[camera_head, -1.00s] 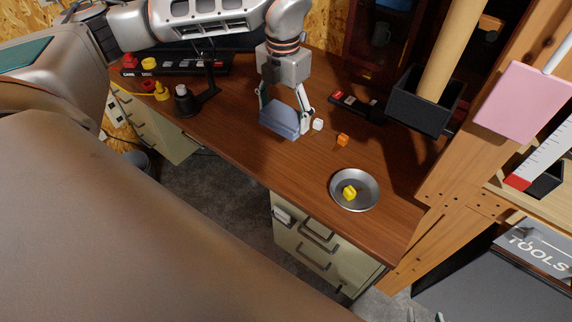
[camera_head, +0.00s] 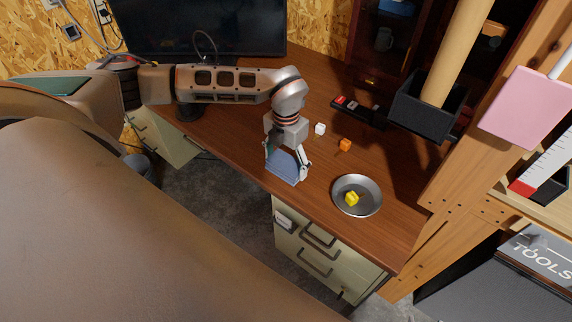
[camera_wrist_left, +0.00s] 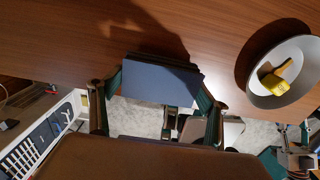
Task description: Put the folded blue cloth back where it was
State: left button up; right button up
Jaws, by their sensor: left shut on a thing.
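The folded blue cloth (camera_head: 285,166) is at the front edge of the wooden desk in the head view. My left gripper (camera_head: 287,172) is shut on it, with one finger at each side. In the left wrist view the cloth (camera_wrist_left: 160,82) lies between the two fingers of the gripper (camera_wrist_left: 158,98). I cannot tell whether the cloth touches the desk top.
A metal bowl (camera_head: 346,207) with a yellow block (camera_head: 352,199) stands to the right of the cloth. A white cube (camera_head: 320,129) and an orange cube (camera_head: 345,145) lie behind. A dark tray (camera_head: 360,112) and a monitor (camera_head: 200,30) are further back.

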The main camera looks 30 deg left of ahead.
aim_at(286, 162)
pick_arm(q)
jog(key=shift+f, duration=0.55)
jog(key=shift+f, duration=0.1)
jog(key=o, duration=1.1)
jog(key=shift+c, duration=0.2)
notch_tip(286, 162, up, 12)
